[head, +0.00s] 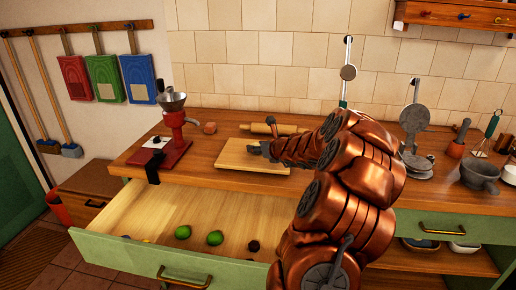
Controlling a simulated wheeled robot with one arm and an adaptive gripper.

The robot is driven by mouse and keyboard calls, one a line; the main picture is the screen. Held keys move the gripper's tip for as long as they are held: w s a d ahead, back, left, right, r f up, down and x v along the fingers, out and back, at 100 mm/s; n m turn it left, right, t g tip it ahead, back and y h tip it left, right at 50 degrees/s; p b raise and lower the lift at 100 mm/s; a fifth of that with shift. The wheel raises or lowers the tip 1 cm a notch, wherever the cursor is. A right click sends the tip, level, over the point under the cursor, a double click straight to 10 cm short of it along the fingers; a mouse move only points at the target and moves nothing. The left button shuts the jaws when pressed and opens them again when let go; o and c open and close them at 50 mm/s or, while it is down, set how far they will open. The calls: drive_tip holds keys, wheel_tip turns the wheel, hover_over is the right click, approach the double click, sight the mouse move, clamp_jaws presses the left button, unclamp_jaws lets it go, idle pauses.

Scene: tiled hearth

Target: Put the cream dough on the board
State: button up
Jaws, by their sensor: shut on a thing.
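The wooden board (236,158) lies flat on the counter in the head view, its right part covered by my arm. My gripper (256,150) is low over the middle of the board, coming in from the right. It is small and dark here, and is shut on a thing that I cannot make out. I cannot pick out the cream dough anywhere; it may be hidden at the jaws or blend with the pale board. Whether the gripper touches the board is not clear.
A rolling pin (262,128) lies behind the board. A red grinder (174,135) and a small pinkish block (210,128) are to its left. An open drawer (150,212) below holds green fruits (215,238). A waffle-iron-like tool (414,118) and a grey mortar (480,174) stand at right.

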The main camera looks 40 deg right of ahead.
drive_tip(key=shift+f, duration=0.1)
drive_tip(key=o, duration=1.1)
